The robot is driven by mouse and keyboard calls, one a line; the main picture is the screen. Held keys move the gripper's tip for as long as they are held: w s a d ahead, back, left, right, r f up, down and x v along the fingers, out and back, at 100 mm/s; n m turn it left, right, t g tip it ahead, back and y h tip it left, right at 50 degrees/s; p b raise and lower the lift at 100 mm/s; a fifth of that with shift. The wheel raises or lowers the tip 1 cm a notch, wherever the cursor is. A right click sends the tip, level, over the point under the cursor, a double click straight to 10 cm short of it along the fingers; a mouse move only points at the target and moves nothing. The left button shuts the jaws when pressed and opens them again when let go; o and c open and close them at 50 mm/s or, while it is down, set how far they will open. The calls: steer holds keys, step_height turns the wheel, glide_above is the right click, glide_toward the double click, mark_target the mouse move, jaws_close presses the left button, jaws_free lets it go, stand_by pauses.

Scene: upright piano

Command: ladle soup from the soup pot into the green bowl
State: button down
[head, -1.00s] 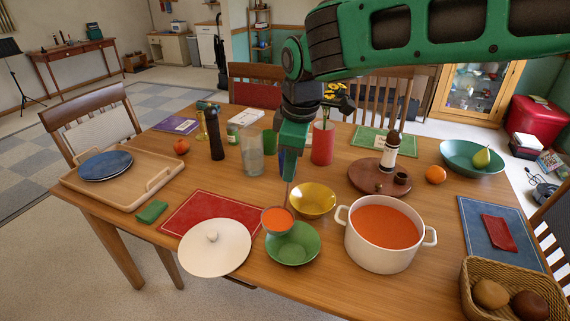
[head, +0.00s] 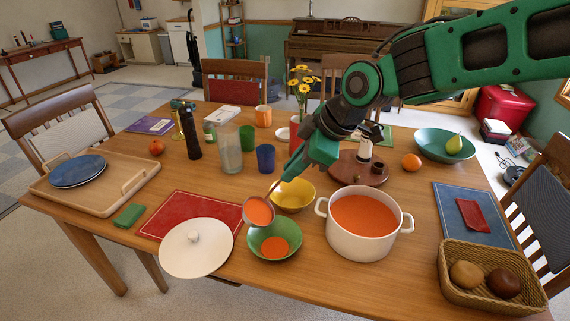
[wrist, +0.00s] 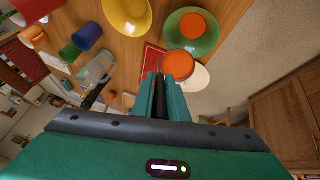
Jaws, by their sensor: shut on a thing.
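The white soup pot (head: 335,238) stands on the table, holding orange soup (head: 365,214). The green bowl (head: 256,246) is left of the pot and has a small pool of orange soup (head: 274,247) in it. My gripper (head: 296,172) is shut on the handle of a ladle (head: 258,211). The ladle's cup is just above the green bowl's back left rim and shows orange soup inside. In the wrist view the ladle's cup (wrist: 179,66) partly overlaps the green bowl (wrist: 206,37), which has soup in it.
The yellow bowl (head: 292,197) is close behind the green bowl. The white lid (head: 196,250) lies on the left over the red placemat (head: 180,212). Several cups, a glass pitcher (head: 229,148) and a round wooden board (head: 345,169) stand farther back. A bread basket (head: 460,285) is at front right.

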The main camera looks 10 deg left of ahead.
steer(key=d+f+m+t+y, duration=0.1)
steer(key=d+f+y, duration=0.7)
steer(key=d+y, duration=0.2)
steer(key=shift+s+d+f+t, duration=0.15)
steer(key=shift+s+f+t, duration=0.15)
steer(key=shift+s, duration=0.1)
stand_by(1.1)
stand_by(1.6)
